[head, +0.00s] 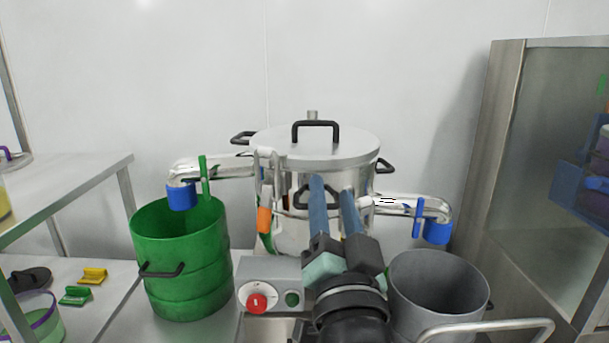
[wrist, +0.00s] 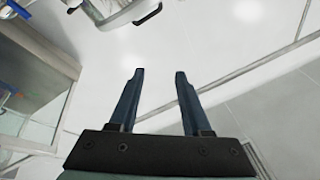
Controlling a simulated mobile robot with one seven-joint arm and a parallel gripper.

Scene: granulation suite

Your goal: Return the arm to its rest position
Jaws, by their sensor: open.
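My gripper (head: 332,185) is in front of the steel vessel in the head view, its two blue fingers pointing up and away from me. The fingers are apart with nothing between them. In the wrist view my gripper (wrist: 157,72) also shows open and empty against the pale wall. The arm's black wrist is low in the middle of the head view and covers part of the vessel's front. The rest of the arm is out of view.
The lidded steel vessel (head: 290,213) has a spout on each side. A green bucket (head: 180,265) stands under the left spout, a grey bucket (head: 430,300) under the right. A control box (head: 268,272) with a red button is close left of my wrist. A glass-fronted cabinet (head: 505,130) stands right.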

